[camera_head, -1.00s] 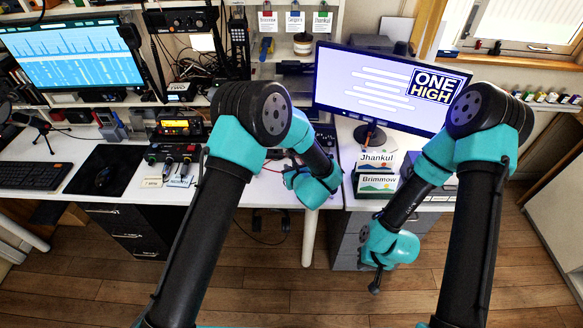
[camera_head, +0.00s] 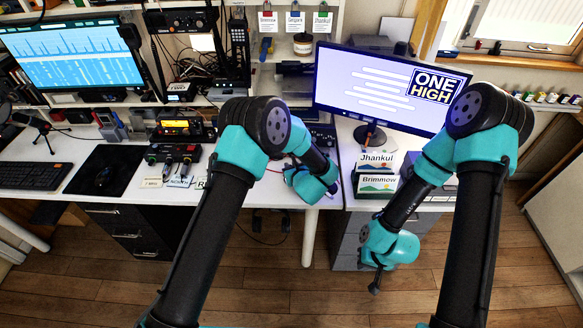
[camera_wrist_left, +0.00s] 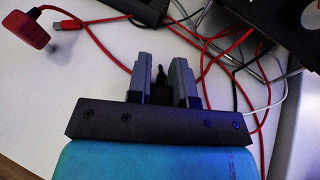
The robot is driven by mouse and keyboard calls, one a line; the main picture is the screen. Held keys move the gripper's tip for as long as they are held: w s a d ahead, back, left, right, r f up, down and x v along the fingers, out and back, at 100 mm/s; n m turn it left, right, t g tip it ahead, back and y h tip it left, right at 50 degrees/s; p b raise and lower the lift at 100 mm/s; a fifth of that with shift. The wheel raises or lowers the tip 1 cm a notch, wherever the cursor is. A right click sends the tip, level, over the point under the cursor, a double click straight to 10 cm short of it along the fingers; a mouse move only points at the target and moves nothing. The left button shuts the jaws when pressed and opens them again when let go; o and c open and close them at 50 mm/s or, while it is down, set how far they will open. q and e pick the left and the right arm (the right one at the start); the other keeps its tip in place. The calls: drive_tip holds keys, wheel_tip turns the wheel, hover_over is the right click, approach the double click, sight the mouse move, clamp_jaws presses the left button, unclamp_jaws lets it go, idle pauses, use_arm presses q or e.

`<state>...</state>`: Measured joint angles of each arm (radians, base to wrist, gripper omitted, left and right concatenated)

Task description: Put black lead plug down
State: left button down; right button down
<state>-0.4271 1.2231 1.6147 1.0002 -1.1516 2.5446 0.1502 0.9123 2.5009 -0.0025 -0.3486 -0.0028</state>
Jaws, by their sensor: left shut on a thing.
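The black lead plug (camera_wrist_left: 160,78) is between the two grey fingers of my left gripper (camera_wrist_left: 160,82) in the left wrist view. The gripper is shut on it, just over or at the white desk top; the exact gap cannot be told. In the head view my left wrist is over the desk's front right part, and its fingers and the plug are hidden behind the arm. My right gripper (camera_head: 375,285) hangs in front of the grey drawers, away from the desk top; its fingers are too small to judge.
Red and dark cables (camera_wrist_left: 215,70) lie tangled right of the left gripper. In the head view a monitor (camera_head: 385,85) and name cards (camera_head: 377,184) stand to the right. The desk edge is close.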

use_arm(q)
drive_tip(key=shift+f, duration=0.1)
drive_tip(key=c, duration=1)
unclamp_jaws()
drive_tip(key=v, duration=1.2)
